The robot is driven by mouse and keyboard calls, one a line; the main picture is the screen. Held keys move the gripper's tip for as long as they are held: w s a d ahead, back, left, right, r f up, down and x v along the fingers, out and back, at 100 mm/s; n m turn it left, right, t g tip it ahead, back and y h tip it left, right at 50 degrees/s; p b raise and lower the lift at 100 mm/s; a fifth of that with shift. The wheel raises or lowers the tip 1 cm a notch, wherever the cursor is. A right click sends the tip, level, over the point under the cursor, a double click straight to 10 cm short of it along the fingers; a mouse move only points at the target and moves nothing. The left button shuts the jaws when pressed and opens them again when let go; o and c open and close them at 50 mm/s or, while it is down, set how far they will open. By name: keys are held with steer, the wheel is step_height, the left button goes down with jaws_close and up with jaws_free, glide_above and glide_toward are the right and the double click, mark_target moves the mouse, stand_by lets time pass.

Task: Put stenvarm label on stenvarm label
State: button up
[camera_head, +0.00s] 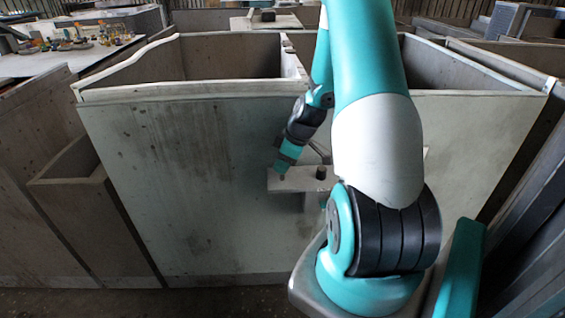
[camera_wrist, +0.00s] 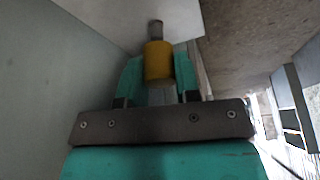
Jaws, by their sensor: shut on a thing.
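My gripper (camera_wrist: 158,75) has its teal fingers closed around a yellow cylindrical piece (camera_wrist: 158,62) with a darker grey-brown tip. The tip reaches the edge of a pale surface at the top of the wrist view. In the head view my gripper (camera_head: 282,168) points down at the left end of a small pale ledge (camera_head: 300,186) on the front of a large grey housing (camera_head: 190,180). The yellow piece cannot be made out there. I cannot make out any label text, so I cannot tell which thing is the stenvarm label.
A dark knob (camera_head: 321,172) stands on the ledge, close to my arm. The housing's open-topped bins have raised rims (camera_head: 190,90). A table (camera_head: 60,62) with small items stands at the back left. Dark panels (camera_head: 530,240) stand at the right.

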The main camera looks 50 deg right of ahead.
steer(key=shift+f+b, duration=1)
steer(key=shift+f, duration=0.45)
steer(key=o, duration=1)
steer(key=shift+c, duration=0.2)
steer(key=shift+r, duration=0.1)
steer(key=p+v, duration=0.1)
steer(key=v, duration=1.6)
steer(key=shift+r+p, duration=0.15)
steer(key=shift+p, duration=0.15)
